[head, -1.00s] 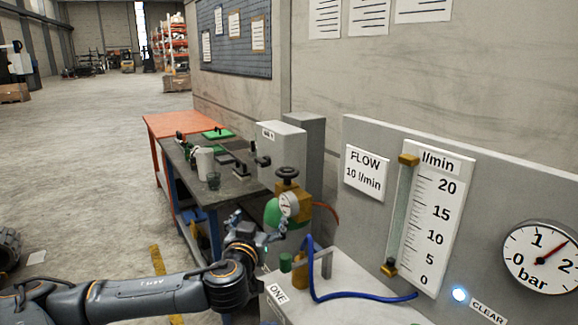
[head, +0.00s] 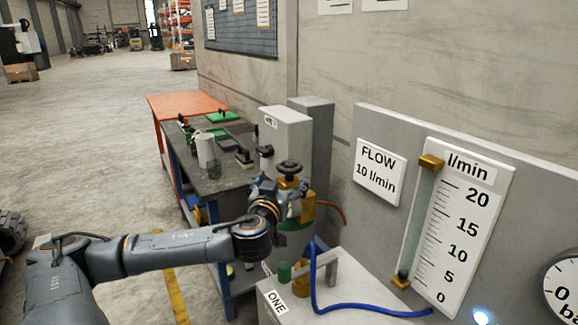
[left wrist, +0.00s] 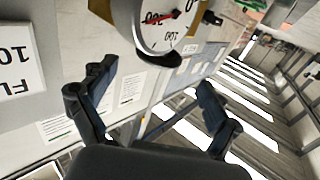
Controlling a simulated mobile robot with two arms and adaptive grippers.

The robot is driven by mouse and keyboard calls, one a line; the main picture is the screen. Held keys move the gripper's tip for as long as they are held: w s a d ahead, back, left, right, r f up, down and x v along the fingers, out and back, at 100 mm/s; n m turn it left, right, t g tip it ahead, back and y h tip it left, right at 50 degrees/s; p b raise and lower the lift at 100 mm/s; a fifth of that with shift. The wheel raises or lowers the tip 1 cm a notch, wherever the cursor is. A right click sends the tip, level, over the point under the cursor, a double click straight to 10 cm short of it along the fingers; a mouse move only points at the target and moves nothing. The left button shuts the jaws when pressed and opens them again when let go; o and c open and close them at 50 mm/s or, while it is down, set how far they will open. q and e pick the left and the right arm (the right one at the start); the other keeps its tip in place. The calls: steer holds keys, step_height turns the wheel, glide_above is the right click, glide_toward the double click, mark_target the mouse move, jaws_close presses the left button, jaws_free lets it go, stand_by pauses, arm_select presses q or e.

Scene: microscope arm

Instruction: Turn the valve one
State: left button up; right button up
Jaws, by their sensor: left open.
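A white box bears the label ONE (head: 276,301) and carries a green knob (head: 284,271) on its top. Behind it stands a green cylinder with brass fittings (head: 308,205) and a black handwheel (head: 290,167) on top. My left gripper (head: 290,190) is at the brass fittings just below the handwheel and partly covers them. In the left wrist view my left gripper (left wrist: 155,100) is open with nothing between its fingers. A round gauge (left wrist: 168,25) with a red needle is just beyond the fingertips. I cannot tell whether a finger touches anything. My right gripper is out of view.
A grey panel carries the sign FLOW 10 l/min (head: 380,171) and a flow tube with scale (head: 455,225). A blue hose (head: 345,307) loops over the box. A dark workbench (head: 225,180) with several items stands behind my arm. Open floor lies at left.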

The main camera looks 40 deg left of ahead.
mark_target(289, 165)
arm_select(q)
steer(key=p+x, duration=0.1)
steer(key=x, duration=0.4)
steer(key=shift+w+a+r, duration=0.15)
steer(key=shift+w, duration=0.1)
steer(key=shift+w+a+p, duration=0.2)
steer(key=shift+w+p, duration=0.1)
steer(key=shift+w, duration=0.05)
steer(key=shift+w+a, duration=0.1)
steer(key=shift+w, duration=0.2)
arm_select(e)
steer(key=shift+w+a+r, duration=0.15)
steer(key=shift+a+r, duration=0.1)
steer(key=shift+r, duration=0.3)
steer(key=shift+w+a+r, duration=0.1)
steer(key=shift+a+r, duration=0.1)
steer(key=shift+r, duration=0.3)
arm_select(q)
steer(key=c, duration=1.2)
steer(key=shift+o, duration=0.2)
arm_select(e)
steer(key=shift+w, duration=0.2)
arm_select(q)
steer(key=shift+f, duration=0.2)
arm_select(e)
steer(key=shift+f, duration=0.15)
